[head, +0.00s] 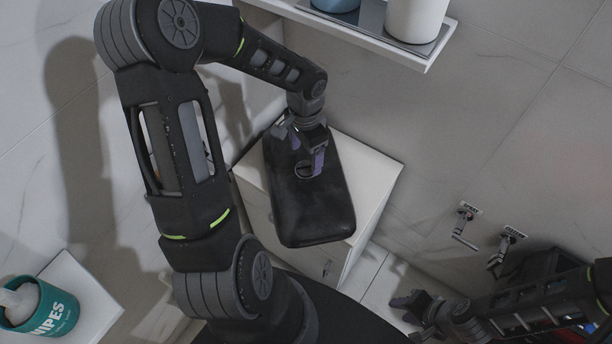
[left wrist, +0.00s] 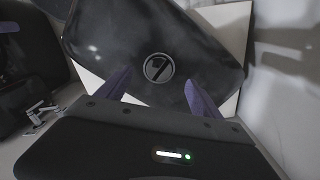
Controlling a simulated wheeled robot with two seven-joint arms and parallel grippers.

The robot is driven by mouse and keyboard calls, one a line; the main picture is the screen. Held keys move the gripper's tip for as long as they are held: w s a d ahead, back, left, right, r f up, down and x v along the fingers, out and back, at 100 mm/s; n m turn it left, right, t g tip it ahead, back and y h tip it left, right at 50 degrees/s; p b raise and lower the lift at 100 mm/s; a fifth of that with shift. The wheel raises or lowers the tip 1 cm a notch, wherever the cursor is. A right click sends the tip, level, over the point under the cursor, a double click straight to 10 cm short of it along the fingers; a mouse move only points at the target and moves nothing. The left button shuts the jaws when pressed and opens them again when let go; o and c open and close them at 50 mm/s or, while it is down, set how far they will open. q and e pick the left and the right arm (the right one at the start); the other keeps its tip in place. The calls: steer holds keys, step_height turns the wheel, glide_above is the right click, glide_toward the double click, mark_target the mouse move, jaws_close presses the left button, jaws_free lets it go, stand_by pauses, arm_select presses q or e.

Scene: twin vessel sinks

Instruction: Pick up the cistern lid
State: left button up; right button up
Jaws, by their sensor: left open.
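The cistern lid (head: 312,205) is a black, rounded rectangular slab on a white cistern (head: 380,190), in the middle of the head view. It also shows in the left wrist view (left wrist: 120,45), with a round metal button (left wrist: 158,68) in it. My left gripper (head: 311,166) is over the upper part of the lid, its purple fingers open. In the left wrist view the fingers stand on either side of the button, with nothing between them; whether they touch the lid I cannot tell. My right gripper (head: 408,303) is low at the right, away from the lid, its jaws unclear.
A white shelf (head: 350,35) with a white container (head: 417,18) and a blue one juts from the wall above the cistern. Two wall valves (head: 465,228) are at the right. A teal wipes tub (head: 42,308) stands on a white surface at lower left.

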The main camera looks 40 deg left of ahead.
mark_target(306, 166)
arm_select(q)
step_height(306, 166, down, 5)
steer(key=shift+s+d+f, duration=0.1)
stand_by(0.4)
steer(key=shift+c, duration=0.5)
jaws_close()
stand_by(0.6)
